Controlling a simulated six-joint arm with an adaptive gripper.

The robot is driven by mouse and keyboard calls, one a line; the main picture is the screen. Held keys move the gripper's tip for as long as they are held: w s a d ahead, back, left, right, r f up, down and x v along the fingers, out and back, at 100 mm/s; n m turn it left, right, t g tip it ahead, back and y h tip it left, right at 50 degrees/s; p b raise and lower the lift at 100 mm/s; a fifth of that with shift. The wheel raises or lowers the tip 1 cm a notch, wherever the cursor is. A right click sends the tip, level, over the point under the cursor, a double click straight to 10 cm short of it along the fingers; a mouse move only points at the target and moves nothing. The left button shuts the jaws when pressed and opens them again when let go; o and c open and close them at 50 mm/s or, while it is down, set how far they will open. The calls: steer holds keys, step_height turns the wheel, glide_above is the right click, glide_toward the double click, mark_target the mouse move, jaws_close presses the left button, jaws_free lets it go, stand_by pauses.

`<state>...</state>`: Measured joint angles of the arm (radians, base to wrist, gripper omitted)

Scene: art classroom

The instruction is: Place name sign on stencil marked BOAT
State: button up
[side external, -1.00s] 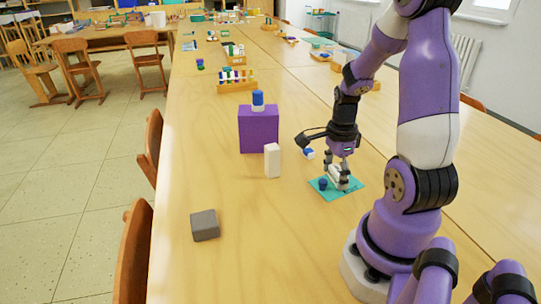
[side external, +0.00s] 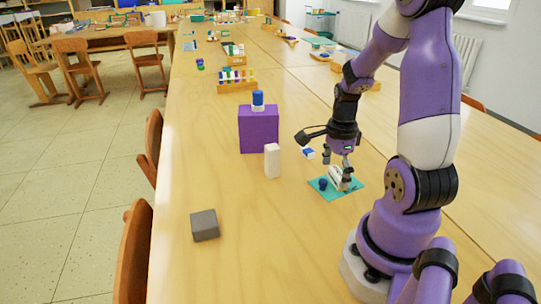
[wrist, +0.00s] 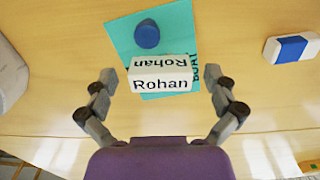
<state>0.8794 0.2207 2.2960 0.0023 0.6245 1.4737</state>
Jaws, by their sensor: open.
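The white name sign (wrist: 160,82) reads "Rohan" on two faces and stands on the teal stencil (wrist: 122,36), covering part of it. The stencil's word "BOAT" shows beside the sign's right end in the wrist view. In the side view the sign (side external: 335,178) sits on the stencil (side external: 352,190). A small dark blue object (wrist: 147,34) also sits on the stencil. My gripper (wrist: 163,83) is open, with a finger apart from each end of the sign. In the side view my gripper (side external: 348,170) is just above the sign.
A blue and white eraser (wrist: 291,48) lies right of the stencil in the wrist view. A white block (side external: 272,161), a purple box (side external: 258,130) with a blue-and-white item on top, and a grey block (side external: 204,225) stand to the left.

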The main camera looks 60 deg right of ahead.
mark_target(334, 173)
step_height(334, 173, up, 11)
steer(key=w+a+r+n+t, duration=0.2)
steer(key=a+n, duration=0.7)
steer(key=n, duration=0.4)
steer(key=w+a+r+n+t, duration=0.2)
steer(key=a+n, duration=0.7)
steer(key=n, duration=0.5)
steer(key=shift+w+a+r+t, duration=0.35)
steer(key=shift+w+t, duration=0.15)
steer(key=shift+t, duration=0.3)
